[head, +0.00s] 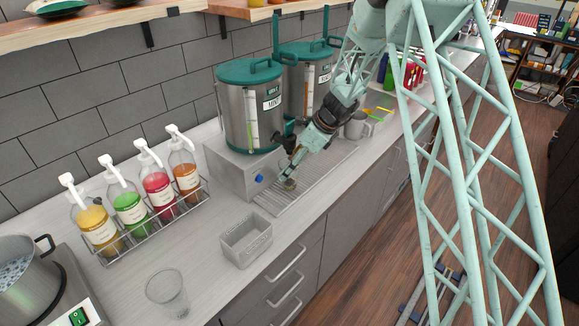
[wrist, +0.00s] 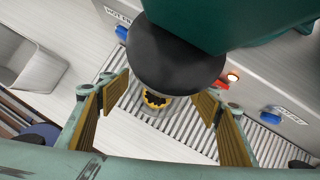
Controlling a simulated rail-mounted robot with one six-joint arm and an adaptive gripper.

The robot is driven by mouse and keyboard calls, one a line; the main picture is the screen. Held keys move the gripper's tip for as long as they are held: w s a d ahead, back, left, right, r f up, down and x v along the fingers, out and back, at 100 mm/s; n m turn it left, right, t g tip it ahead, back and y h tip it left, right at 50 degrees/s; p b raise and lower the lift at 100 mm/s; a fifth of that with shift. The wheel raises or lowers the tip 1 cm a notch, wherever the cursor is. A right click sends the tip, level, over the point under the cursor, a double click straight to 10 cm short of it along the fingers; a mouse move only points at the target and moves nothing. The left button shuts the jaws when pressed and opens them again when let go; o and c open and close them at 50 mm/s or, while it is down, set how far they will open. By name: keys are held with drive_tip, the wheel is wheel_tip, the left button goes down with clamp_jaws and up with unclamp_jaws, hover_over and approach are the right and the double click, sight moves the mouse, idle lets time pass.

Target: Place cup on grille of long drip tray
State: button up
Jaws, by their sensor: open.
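The long drip tray's slatted grille (head: 323,168) lies along the front of the grey dispenser base. My gripper (head: 289,181) is low over its near end, pointing down. In the wrist view its two fingers (wrist: 164,100) are open and spread apart. Between them, a small round clear cup (wrist: 157,110) with a yellow-and-black pattern seems to stand on the grille (wrist: 190,132), with a gap to each finger. A black disc and a teal part hide much of it. In the head view the cup is mostly hidden at the fingertips.
A grey bin (head: 246,241) is left of the tray, and a rack of syrup bottles (head: 140,210) is farther left. The steel Mint tank (head: 250,110) rises behind my gripper. A metal jug (head: 357,127) is beyond it.

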drive_tip(key=v, duration=1.2)
drive_tip(key=shift+b, duration=0.4)
drive_tip(key=shift+r, duration=0.1)
idle(0.4)
drive_tip(key=shift+r, duration=0.1)
